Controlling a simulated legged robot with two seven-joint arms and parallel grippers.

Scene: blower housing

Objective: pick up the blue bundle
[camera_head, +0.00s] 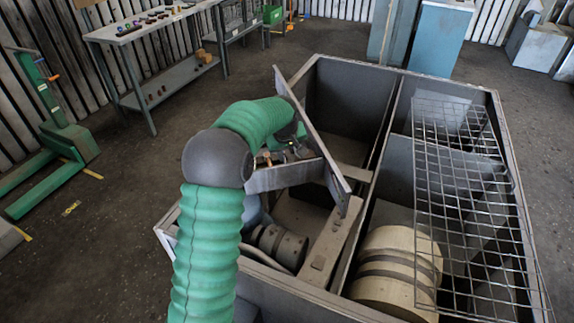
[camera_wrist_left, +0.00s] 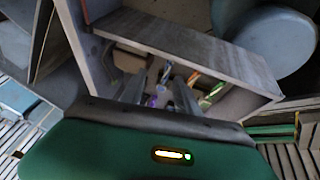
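My left arm, in a green ribbed sleeve, reaches over the blower housing in the head view. My left gripper (camera_head: 290,152) is partly hidden behind its own sleeve and beside slanted metal plates. In the left wrist view its two grey fingers (camera_wrist_left: 160,97) stand apart. Small purple and pale blue pieces (camera_wrist_left: 154,99) show between and just beyond them; I cannot tell whether these are the blue bundle or whether the fingers touch them. No blue bundle is clearly visible in the head view. My right gripper is in neither view.
The open grey housing (camera_head: 488,95) has high walls. A wire grid (camera_head: 465,190) lies over its right side, and a wooden drum (camera_head: 392,270) sits inside. A slanted metal plate (camera_wrist_left: 190,42) crosses close to the left gripper. A workbench (camera_head: 150,28) stands behind.

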